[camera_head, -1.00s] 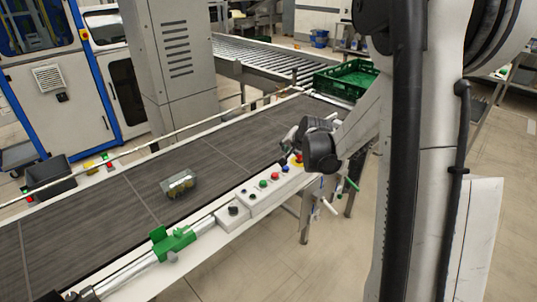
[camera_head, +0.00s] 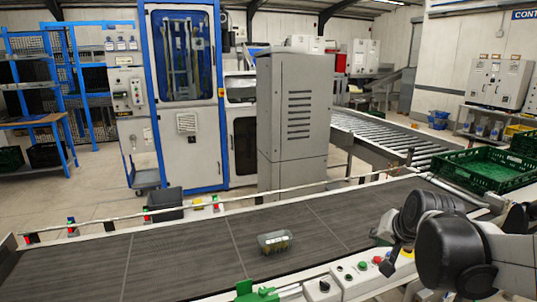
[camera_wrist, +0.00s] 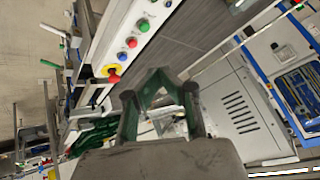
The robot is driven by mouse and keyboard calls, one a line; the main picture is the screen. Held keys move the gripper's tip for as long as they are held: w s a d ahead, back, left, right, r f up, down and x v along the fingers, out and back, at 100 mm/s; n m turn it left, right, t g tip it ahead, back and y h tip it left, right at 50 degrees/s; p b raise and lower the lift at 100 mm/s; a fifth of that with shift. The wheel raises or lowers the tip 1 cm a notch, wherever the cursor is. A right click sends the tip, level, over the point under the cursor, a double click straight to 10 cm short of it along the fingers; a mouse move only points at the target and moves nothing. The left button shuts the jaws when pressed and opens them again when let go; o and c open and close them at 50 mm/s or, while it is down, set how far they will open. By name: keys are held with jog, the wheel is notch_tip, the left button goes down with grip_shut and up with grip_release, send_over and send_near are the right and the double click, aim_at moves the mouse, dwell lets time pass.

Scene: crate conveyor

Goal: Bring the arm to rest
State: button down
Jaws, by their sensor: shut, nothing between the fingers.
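My gripper (camera_wrist: 158,80) shows in the wrist view with its two dark green fingers brought together at the tips and nothing held. In the head view my arm reaches in from the lower right, with its dark wrist beside the conveyor's near edge. The fingers are hard to make out there. The wrist view shows the control buttons and the dark belt beyond the fingers.
A clear container (camera_head: 275,243) sits on the dark conveyor belt (camera_head: 190,245), well left of my arm. A green crate (camera_head: 487,170) stands at the right end. A button panel (camera_head: 350,279) lines the near edge. A grey cabinet (camera_head: 295,120) stands behind the belt.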

jog(key=s+a+f+n+b, duration=0.1)
jog(key=s+a, duration=0.3)
jog(key=s, duration=0.6)
jog(key=s+a+f+n+g+b, duration=0.1)
jog(key=s+a+n, duration=0.2)
jog(key=s, duration=0.7)
jog(key=shift+a+f+n+b, duration=0.3)
jog(key=shift+a+n+b, duration=0.05)
jog(key=shift+n, duration=0.25)
